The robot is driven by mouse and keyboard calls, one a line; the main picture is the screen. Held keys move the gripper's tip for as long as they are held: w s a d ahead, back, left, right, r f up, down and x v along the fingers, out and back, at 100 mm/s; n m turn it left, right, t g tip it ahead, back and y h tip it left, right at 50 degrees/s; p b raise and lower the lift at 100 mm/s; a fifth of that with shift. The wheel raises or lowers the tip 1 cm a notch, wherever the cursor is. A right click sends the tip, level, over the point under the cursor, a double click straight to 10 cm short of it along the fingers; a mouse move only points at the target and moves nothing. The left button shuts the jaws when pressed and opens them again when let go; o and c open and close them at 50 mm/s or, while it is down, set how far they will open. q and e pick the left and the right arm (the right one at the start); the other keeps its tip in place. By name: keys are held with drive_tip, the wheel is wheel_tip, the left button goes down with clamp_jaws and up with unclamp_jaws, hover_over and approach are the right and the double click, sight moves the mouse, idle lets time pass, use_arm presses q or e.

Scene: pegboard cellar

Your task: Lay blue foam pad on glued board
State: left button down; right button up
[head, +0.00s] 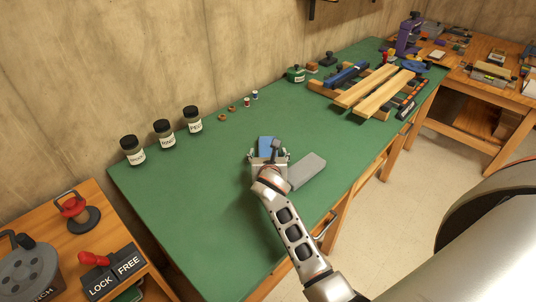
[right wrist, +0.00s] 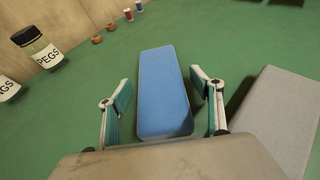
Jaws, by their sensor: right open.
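The blue foam pad (right wrist: 163,92) lies flat on the green bench top. In the right wrist view it is between the two open fingers of my right gripper (right wrist: 165,108), with green surface showing on both sides of it. In the head view the blue pad (head: 266,143) shows only in part, since my right gripper (head: 268,158) is above it and hides the rest. A clamp frame with two pale wooden boards (head: 386,90) stands at the far right of the bench; I cannot tell which board has glue. My left gripper is not in view.
A grey block (head: 308,171) lies just right of the blue pad; it also shows in the right wrist view (right wrist: 280,122). Several labelled jars (head: 163,134) stand along the wall. The green bench (head: 215,205) is clear at front left.

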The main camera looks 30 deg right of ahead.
drive_tip(key=c, duration=0.8)
drive_tip(key=shift+c, duration=1.4)
